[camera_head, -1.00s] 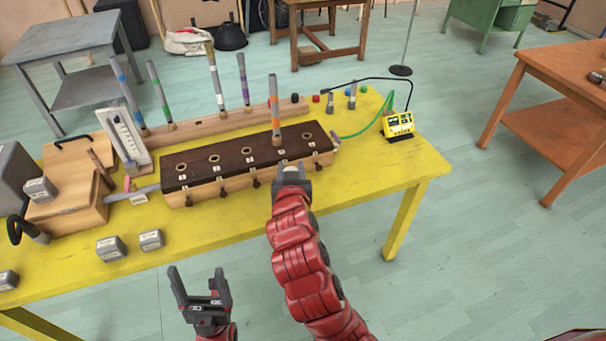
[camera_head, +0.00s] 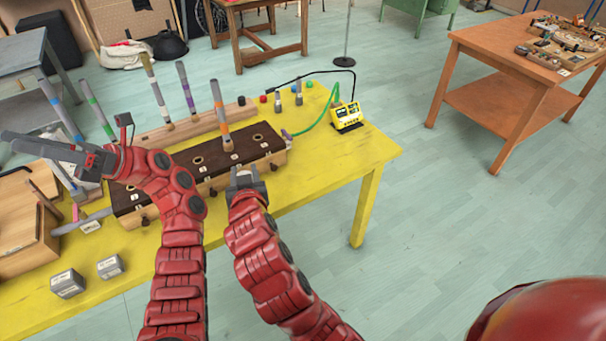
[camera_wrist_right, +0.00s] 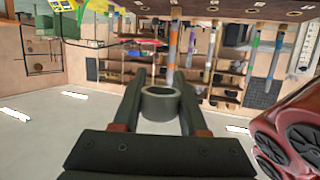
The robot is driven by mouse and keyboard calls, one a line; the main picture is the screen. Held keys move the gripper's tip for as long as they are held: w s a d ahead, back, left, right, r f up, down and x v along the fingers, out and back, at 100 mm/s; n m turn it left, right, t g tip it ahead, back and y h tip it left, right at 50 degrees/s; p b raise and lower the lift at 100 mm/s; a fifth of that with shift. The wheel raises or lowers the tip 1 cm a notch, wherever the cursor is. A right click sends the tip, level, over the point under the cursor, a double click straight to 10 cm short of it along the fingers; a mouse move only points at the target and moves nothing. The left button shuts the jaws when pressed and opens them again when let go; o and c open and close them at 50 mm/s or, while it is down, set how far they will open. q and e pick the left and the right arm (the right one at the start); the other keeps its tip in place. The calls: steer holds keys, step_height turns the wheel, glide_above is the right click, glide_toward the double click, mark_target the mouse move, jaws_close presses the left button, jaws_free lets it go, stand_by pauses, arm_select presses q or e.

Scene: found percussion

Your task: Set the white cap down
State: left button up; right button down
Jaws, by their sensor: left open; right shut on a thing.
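My right gripper (camera_head: 244,176) is shut on a small ring-shaped cap, which I take for the white cap (camera_head: 243,171). My left gripper (camera_head: 12,141) is open and empty, raised over the left side of the table, fingers pointing left.
An orange-banded tube (camera_head: 221,112) stands in the box; other banded tubes stand behind. Two grey blocks (camera_head: 67,284) (camera_head: 110,267) sit on the yellow table (camera_head: 330,165) at the front left. A yellow device (camera_head: 346,116) with a green cable is at the right. Bare tabletop lies before it.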

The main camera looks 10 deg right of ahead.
arm_select(q)
steer(key=w+a+r+n+t+h, duration=0.2)
steer(key=a+r+t+h, duration=0.3)
steer(key=a+r, duration=0.1)
steer(key=w+d+m+t, duration=0.4)
steer(key=d+m+t, duration=0.15)
steer(key=d, duration=0.45)
steer(key=w+d+m+t+h, duration=0.1)
steer(key=w+d+m+t, duration=0.4)
steer(key=d, duration=0.6)
steer(key=w+d+m+t, duration=0.2)
steer(key=d+m+t, duration=0.1)
steer(key=d+t, duration=0.55)
steer(key=s+d+f+m+g+h, duration=0.1)
steer(key=s+d+f+m+h, duration=0.25)
steer(key=d+f+m, duration=0.65)
steer(key=s+d+f+m+g+h, duration=0.1)
steer(key=s+d+f+m, duration=0.1)
steer(key=s+d+f, duration=0.4)
steer(key=s+d+f+m+g+h, duration=0.1)
steer(key=s+d+f+m, duration=0.2)
steer(key=f, duration=0.5)
steer(key=x, duration=1.2)
steer(key=shift+s+a, duration=0.25)
steer(key=shift+c, duration=0.2)
